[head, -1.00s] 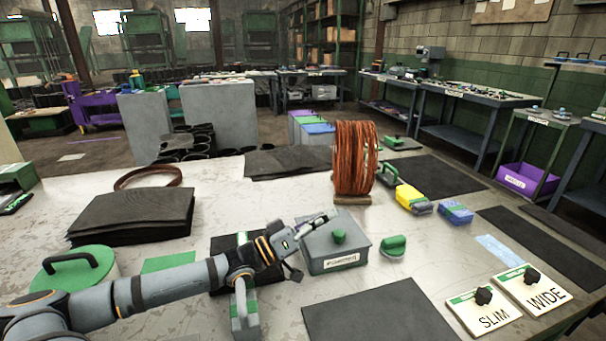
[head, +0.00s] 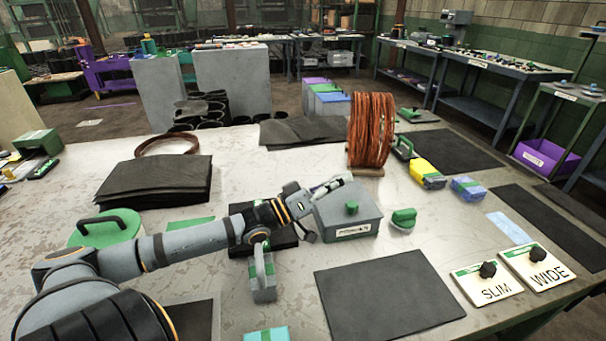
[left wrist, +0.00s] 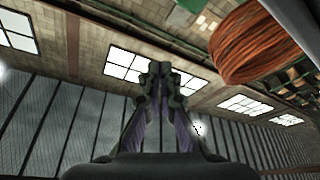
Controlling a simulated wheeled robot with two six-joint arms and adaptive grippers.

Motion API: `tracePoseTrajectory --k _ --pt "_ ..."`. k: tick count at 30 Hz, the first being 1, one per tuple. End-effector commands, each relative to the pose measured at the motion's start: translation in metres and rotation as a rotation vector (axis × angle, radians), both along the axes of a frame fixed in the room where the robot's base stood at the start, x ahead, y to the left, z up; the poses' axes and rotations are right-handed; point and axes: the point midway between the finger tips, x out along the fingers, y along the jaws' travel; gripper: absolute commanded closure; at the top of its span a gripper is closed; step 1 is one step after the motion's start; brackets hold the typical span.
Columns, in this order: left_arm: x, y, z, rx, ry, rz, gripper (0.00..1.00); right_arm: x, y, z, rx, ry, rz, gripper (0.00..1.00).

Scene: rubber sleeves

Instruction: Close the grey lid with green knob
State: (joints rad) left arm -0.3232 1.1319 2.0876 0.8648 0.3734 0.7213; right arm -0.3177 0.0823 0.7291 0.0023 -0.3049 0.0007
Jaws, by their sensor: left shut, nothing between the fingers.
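The grey box (head: 345,229) with a white label on its front stands on the table in the head view. Its grey lid (head: 362,195) looks flat on top, with a green knob (head: 351,208) near the front edge. My left gripper (head: 345,181) shows over the back left part of the lid, behind the knob in the picture. Its fingers are shut and empty; I cannot tell whether they touch the lid. In the left wrist view the fingertips (left wrist: 161,68) meet, against windows and ceiling. My right gripper is not in view.
A copper coil (head: 371,128) stands behind the box. A green-handled tool (head: 403,219) is close to its right, and a grey block with a green band (head: 263,280) is at front left. A dark mat (head: 385,295) lies in front. SLIM (head: 487,282) and WIDE (head: 537,265) plates lie at right.

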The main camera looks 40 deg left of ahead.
Motion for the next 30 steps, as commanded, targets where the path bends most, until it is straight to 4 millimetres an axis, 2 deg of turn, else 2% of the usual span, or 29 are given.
tracePoseTrajectory --k 1,2,3,6,12,18,30 --pt "0.001 0.000 0.017 -0.002 -0.002 0.001 1.00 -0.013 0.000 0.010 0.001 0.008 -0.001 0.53" --pt "0.002 0.000 0.022 -0.002 -0.002 0.001 1.00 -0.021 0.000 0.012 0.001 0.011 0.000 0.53" --pt "-0.005 0.006 0.018 0.004 0.010 0.002 1.00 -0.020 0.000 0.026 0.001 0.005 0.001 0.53" --pt "-0.023 0.020 0.009 0.005 0.012 0.003 1.00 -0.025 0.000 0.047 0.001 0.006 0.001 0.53" --pt "-0.055 0.047 -0.009 0.002 0.006 0.002 1.00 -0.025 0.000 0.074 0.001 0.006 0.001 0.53" --pt "-0.070 0.059 -0.020 0.001 0.001 0.002 1.00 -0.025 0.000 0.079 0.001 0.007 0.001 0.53" --pt "-0.071 0.061 -0.020 0.000 -0.002 0.001 1.00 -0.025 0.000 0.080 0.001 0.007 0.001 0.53"
